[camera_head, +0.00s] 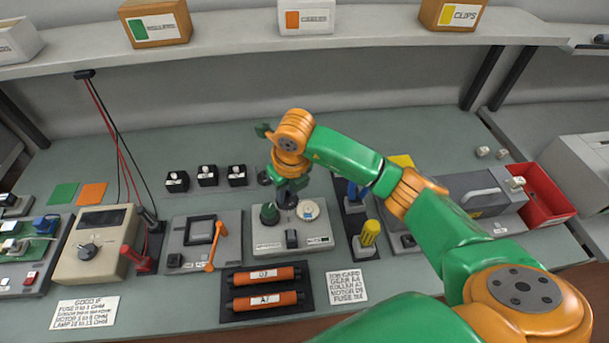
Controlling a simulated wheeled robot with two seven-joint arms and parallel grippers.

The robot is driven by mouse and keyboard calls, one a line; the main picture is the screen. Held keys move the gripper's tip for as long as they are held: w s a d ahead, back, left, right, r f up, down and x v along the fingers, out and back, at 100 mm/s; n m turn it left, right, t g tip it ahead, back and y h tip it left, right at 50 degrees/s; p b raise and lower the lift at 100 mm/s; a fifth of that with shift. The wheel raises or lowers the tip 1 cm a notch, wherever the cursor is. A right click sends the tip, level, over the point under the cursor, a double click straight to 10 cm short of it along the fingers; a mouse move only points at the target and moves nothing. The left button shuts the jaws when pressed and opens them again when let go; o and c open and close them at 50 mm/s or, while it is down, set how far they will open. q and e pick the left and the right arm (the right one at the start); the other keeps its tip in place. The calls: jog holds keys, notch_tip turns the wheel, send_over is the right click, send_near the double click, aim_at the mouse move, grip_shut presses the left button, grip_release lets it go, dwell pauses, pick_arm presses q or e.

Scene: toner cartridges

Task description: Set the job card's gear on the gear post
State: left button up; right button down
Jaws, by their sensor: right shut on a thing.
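My right gripper (288,188) points down over the grey fixture (262,241) in the middle of the bench. It is shut on a small dark thing, probably a gear, mostly hidden by the fingers. I cannot tell whether it touches the fixture. The job card (346,287) lies at the front and seems to name gear AA. Several dark labelled blocks (207,176) stand in a row behind the fixture. My left gripper is not in view.
Two orange rollers (266,275) lie in a black tray in front. A unit with an orange lever (217,246) and a beige meter (100,245) are left. A red bin (545,195) is far right.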

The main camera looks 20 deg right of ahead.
aim_at(288, 215)
jog(key=shift+s+a+r, duration=0.5)
jog(key=shift+a+r, duration=0.05)
jog(key=shift+f, duration=0.15)
jog(key=f, duration=0.1)
jog(key=f+b, duration=0.1)
jog(key=d+f+b, duration=0.1)
jog(key=shift+w, duration=0.35)
jog(key=shift+f+b, duration=0.3)
jog(key=shift+b+x, duration=0.8)
jog(key=shift+x, duration=0.25)
jog(key=shift+s+d+f+b, duration=0.1)
jog(key=shift+s+f+b, duration=0.1)
jog(key=shift+f+b, duration=0.55)
jog(key=shift+s+b+x, duration=0.2)
jog(key=shift+b+x, duration=0.7)
jog(key=shift+x, duration=0.15)
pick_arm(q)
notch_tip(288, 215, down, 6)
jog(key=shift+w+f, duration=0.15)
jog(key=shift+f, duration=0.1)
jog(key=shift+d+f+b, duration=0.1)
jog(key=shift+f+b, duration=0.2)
pick_arm(e)
jog(key=shift+f, duration=0.1)
